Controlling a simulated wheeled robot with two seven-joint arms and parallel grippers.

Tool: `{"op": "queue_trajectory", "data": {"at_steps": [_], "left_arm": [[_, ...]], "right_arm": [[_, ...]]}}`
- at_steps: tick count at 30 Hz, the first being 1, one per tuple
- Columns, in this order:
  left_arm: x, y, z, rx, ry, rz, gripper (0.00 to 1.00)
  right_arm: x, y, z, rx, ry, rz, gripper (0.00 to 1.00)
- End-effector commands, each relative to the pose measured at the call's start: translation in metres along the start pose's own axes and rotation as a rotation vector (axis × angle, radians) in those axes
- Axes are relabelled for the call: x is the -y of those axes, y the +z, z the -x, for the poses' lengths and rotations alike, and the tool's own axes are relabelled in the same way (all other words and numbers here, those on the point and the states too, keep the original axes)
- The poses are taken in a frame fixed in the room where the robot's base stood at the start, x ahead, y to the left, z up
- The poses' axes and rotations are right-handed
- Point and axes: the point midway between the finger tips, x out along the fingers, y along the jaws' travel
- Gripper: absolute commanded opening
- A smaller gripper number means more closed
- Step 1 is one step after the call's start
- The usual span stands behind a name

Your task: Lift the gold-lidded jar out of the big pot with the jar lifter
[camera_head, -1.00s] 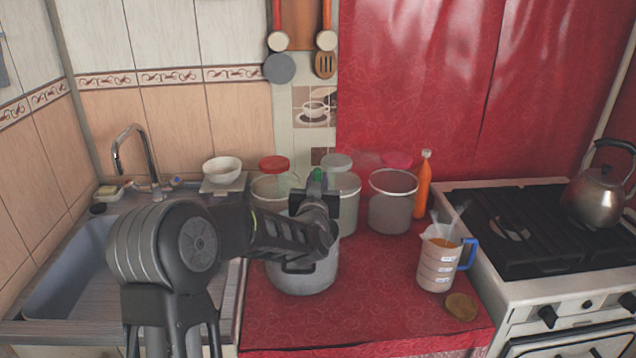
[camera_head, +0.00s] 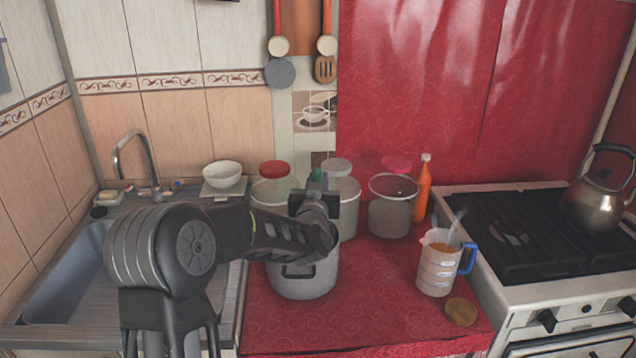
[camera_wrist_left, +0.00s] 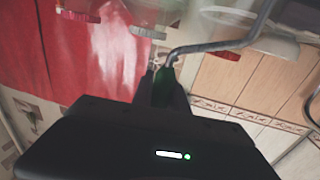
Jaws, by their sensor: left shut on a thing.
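The big pot (camera_head: 302,279) is a grey metal pot with a dark handle, standing on the red oilcloth counter. My left arm crosses in front of its top, so its mouth and contents are hidden. The gold-lidded jar cannot be made out in either view. My left gripper (camera_head: 315,184) is above and behind the pot, shut on the green grip of the jar lifter (camera_head: 317,174). In the left wrist view the lifter's grey bent wire (camera_wrist_left: 215,46) runs up and right from the fingers (camera_wrist_left: 163,82). Its far end is out of frame. My right gripper is not in view.
Canisters with red (camera_head: 274,169) and pale lids and an open grey pot (camera_head: 391,212) stand behind. A measuring jug (camera_head: 438,265) and a round brownish object (camera_head: 461,311) are right, before the stove (camera_head: 520,235). The sink (camera_head: 70,285) is left. The front-middle counter is clear.

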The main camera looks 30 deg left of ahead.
Motion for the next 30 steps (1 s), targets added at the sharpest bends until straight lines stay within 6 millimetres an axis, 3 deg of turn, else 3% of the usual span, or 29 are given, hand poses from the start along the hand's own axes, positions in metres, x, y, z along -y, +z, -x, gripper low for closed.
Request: {"op": "queue_trajectory", "data": {"at_steps": [22, 30], "left_arm": [[0.000, -0.010, 0.000, -0.005, 0.000, 0.000, 0.00], [0.000, -0.026, 0.000, -0.006, 0.000, 0.000, 0.00]], "right_arm": [[0.002, 0.000, 0.004, 0.000, 0.000, 0.000, 0.36], [0.005, 0.000, 0.013, 0.000, 0.000, 0.000, 0.36]]}}
